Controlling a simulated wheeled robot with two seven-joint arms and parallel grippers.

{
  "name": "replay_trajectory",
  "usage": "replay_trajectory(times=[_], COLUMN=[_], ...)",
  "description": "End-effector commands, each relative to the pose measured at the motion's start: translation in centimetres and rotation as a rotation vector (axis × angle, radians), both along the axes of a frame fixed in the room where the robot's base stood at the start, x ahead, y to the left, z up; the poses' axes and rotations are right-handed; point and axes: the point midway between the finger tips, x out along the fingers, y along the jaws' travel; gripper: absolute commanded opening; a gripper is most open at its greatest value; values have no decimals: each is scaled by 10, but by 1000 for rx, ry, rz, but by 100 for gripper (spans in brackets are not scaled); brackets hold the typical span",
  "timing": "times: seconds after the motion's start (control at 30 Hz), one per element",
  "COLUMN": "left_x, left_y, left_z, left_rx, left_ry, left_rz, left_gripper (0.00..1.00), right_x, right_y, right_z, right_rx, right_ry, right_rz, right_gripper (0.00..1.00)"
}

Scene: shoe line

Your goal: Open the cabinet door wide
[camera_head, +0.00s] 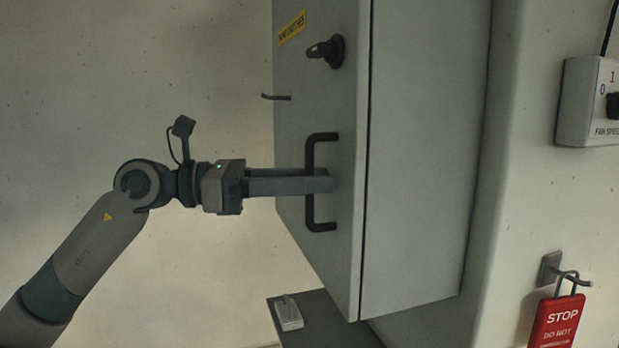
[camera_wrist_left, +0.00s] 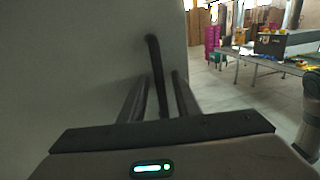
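The grey cabinet door (camera_head: 300,90) is the face turned toward my left arm in the head view. It looks shut against the cabinet body (camera_head: 425,150), with only a thin line along the edge. A black bar handle (camera_head: 320,226) stands upright near that edge. My left gripper (camera_head: 325,182) reaches in level from the left, fingertips at the handle's middle. In the left wrist view, the handle bar (camera_wrist_left: 158,75) lies between the two fingers, with a narrow gap visible on each side, so the gripper looks open around it. My right gripper is out of view.
A black knob (camera_head: 327,50) and a yellow label (camera_head: 292,27) sit high on the door. A red STOP tag (camera_head: 559,321) hangs from a hook at right, below a fan speed box (camera_head: 585,102). A table (camera_wrist_left: 295,50) stands farther off.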

Motion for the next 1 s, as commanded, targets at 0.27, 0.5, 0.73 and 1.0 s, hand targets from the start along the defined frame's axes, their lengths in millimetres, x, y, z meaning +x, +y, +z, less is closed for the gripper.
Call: replay_trajectory(times=[0.27, 0.5, 0.73, 1.0], left_x=[0, 0, -2, -10], left_y=[0, 2, 19, 73], left_z=[0, 0, -1, -2], left_rx=[0, 0, -1, -2], left_ry=[0, 1, 3, 2], left_rz=[0, -2, -28, -110], left_gripper=[0, 0, 0, 0], right_x=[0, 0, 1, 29], right_y=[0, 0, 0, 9], right_z=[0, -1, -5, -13], right_rx=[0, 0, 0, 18], right_ry=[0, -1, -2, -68], right_rz=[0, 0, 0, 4], right_gripper=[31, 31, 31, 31])
